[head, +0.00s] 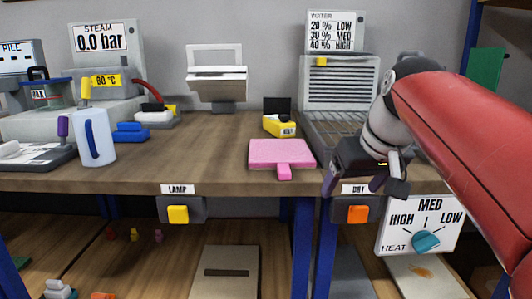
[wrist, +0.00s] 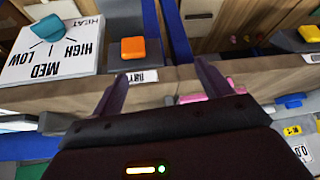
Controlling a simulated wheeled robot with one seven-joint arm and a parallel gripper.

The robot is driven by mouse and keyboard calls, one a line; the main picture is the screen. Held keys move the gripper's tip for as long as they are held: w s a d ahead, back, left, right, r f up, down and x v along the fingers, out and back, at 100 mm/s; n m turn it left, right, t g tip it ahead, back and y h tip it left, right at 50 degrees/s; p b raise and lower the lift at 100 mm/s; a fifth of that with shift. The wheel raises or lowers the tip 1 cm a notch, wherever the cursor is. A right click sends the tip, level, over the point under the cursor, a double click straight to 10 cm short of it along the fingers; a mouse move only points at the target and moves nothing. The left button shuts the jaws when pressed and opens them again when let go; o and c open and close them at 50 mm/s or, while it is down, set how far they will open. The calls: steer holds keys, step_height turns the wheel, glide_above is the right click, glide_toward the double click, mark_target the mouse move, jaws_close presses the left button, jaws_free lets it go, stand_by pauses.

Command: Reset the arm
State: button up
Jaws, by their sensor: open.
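My gripper (head: 362,187) is at the right of the bench's front edge in the head view, its fingers pointing down and forward near the label above the orange button. It is open, with nothing between its fingers. In the wrist view, my gripper's two dark purple fingers (wrist: 161,76) stand wide apart, with the bench's front edge beyond them. My red arm comes in from the right in the head view and hides part of the bench's right end.
The orange button (head: 358,214) and the heat dial panel (head: 425,212) are close below my gripper. A pink pad (head: 281,154) lies to its left and a grey ribbed machine (head: 340,85) stands behind. A yellow button (head: 178,214) is farther left. The bench's middle (head: 215,150) is mostly clear.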

steer(key=s+f+m, duration=0.1)
steer(key=s+f, duration=0.7)
steer(key=f, duration=0.2)
steer(key=s+f+m+h, duration=0.1)
steer(key=s+f, duration=0.7)
steer(key=f, duration=0.2)
steer(key=shift+s+f, duration=0.3)
steer(key=shift+f, duration=0.1)
steer(key=shift+a, duration=0.1)
